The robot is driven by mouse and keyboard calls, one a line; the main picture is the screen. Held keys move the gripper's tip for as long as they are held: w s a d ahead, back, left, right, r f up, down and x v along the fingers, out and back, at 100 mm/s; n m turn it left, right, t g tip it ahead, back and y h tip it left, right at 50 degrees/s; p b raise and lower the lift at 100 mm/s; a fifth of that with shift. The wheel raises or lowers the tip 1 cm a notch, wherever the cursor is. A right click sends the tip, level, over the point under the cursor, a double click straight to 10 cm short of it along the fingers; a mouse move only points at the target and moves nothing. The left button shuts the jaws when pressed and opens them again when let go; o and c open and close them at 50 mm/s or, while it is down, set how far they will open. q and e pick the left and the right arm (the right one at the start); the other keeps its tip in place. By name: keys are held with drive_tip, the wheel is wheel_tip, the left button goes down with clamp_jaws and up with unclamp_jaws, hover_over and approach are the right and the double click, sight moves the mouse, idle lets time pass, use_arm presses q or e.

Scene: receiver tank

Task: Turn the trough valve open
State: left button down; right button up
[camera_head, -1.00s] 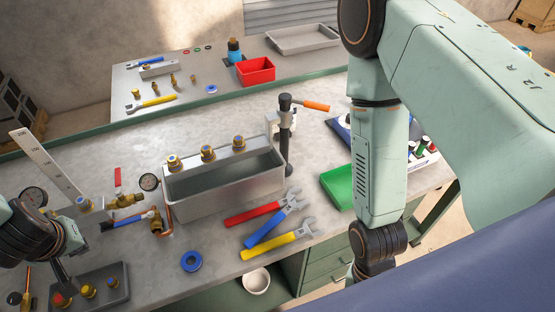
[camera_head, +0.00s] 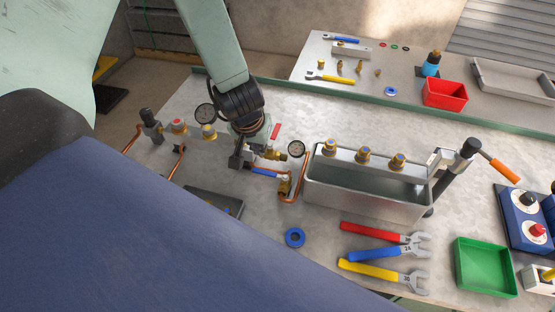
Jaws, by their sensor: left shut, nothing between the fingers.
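The metal trough (camera_head: 365,198) stands on the grey bench right of the middle. Brass valves with a red lever (camera_head: 275,131) and a blue lever (camera_head: 264,171) sit at its left, with copper pipe (camera_head: 305,175) between them and the trough. Which lever is the trough valve I cannot tell for sure. My left gripper (camera_head: 237,161) points down just left of the valves, shut and empty. Its fingertips are close to the blue lever's left end; whether they touch I cannot tell. My arm hides part of the fittings behind it. My right gripper is out of view.
Red, blue and yellow wrenches (camera_head: 385,253) and a blue ring (camera_head: 295,238) lie in front of the trough. A hand pump with an orange handle (camera_head: 504,172) and a green tray (camera_head: 485,267) stand right.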

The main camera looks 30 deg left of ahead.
sight(270, 174)
use_arm(q)
drive_tip(key=b+x, duration=0.4)
drive_tip(key=x, duration=0.5)
drive_tip(key=shift+w+f, duration=0.1)
drive_tip(key=shift+f, duration=0.25)
drive_tip(key=shift+d, duration=0.15)
drive_tip(key=shift+s, duration=0.2)
drive_tip(key=shift+w+a+f, duration=0.15)
drive_tip(key=shift+a, duration=0.1)
drive_tip(key=shift+d, duration=0.15)
